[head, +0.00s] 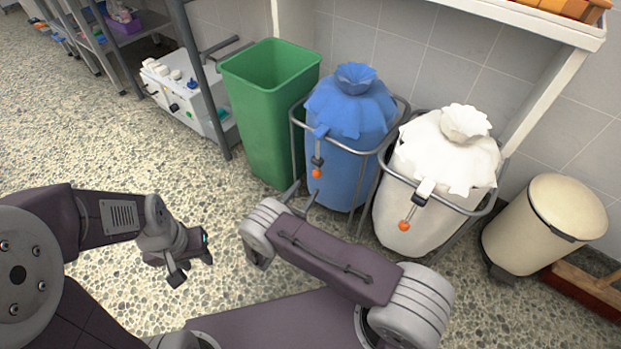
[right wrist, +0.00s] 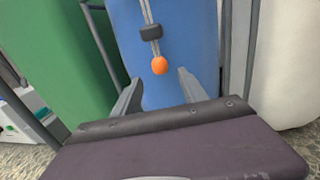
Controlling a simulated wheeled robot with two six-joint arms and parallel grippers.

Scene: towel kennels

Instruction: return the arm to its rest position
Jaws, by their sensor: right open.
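My right arm crosses the middle of the head view. Its gripper (head: 301,197) is open and empty, with its fingertips in front of the lower part of the blue bag (head: 348,150). In the right wrist view, the two fingers (right wrist: 160,92) stand apart before the blue bag (right wrist: 180,50). An orange bead (right wrist: 159,65) on the bag's drawcord hangs in the gap, seemingly beyond the fingertips. I cannot tell whether a finger touches the bag. My left gripper (head: 193,268) is at the lower left over the floor, its fingers apart and nothing between them.
A green bin (head: 268,130) stands left of the blue bag. A white bag (head: 435,190) in a metal stand is to its right, then a cream pedal bin (head: 545,225). A shelf rack (head: 200,80) is at upper left. The pebbled floor (head: 80,140) at left is clear.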

